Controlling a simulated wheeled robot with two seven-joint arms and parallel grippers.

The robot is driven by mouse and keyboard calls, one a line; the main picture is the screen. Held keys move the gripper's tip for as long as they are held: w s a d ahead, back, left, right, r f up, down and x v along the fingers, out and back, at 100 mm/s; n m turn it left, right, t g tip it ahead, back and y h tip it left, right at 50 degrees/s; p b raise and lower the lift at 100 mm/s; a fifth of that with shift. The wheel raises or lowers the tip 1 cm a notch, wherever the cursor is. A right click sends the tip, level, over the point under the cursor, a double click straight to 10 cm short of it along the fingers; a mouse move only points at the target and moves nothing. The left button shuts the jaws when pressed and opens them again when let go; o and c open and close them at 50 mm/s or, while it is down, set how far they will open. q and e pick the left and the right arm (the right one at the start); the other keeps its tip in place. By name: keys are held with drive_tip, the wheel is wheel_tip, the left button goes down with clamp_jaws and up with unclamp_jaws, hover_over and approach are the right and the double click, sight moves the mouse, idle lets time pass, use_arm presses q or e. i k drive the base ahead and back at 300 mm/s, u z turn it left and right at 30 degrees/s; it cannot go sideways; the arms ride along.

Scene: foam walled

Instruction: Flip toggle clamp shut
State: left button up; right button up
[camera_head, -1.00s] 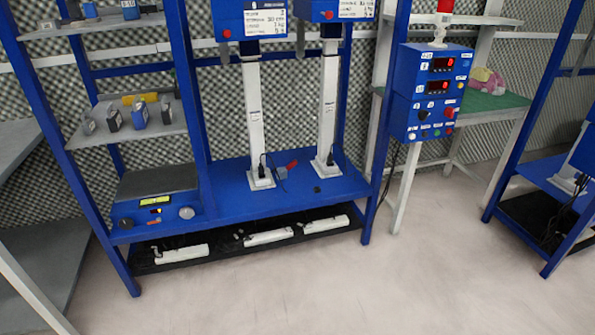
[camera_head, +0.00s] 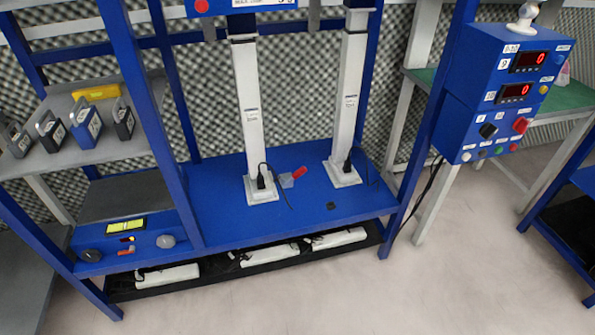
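A small toggle clamp (camera_head: 288,181) with a grey body and a red handle (camera_head: 299,173) sits on the blue bench surface (camera_head: 225,222), between the bases of two white columns. The red handle slants up to the right. The clamp is too small here to tell exactly how far its arm is open. Neither of my grippers is in this view.
White columns (camera_head: 255,120) and (camera_head: 347,100) stand on either side of the clamp, with black cables at their bases. A blue control box (camera_head: 490,90) hangs at the right. A blue upright (camera_head: 150,120) stands left. Pale floor (camera_head: 330,295) in front is clear.

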sight(295, 176)
drive_tip(key=k, duration=0.6)
drive_tip(key=z, duration=0.75)
drive_tip(key=i, duration=1.8)
drive_tip(key=u, duration=0.7)
